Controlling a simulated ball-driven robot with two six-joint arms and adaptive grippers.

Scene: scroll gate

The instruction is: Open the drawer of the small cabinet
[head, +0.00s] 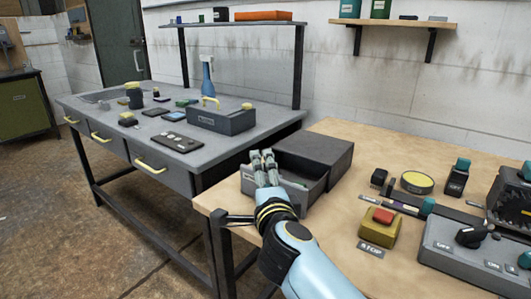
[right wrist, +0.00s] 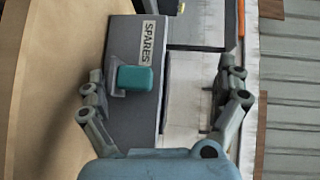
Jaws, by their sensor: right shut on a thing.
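The small dark grey cabinet (head: 318,152) stands at the left end of the wooden table. Its drawer (head: 314,194) sticks out of the cabinet front, and part of its open inside shows. In the right wrist view the dark drawer front (right wrist: 125,40) has a SPARES label (right wrist: 148,45) and a teal handle (right wrist: 135,78). My right gripper (head: 264,160) is at the drawer front and hides the handle in the head view. My left gripper is out of view.
A yellow block with a red button (head: 383,216) and a grey control box (head: 470,250) stand on the wooden table (head: 335,240) to the right. A grey workbench (head: 215,160) with several tools is at the left. A shelf (head: 400,24) hangs on the wall.

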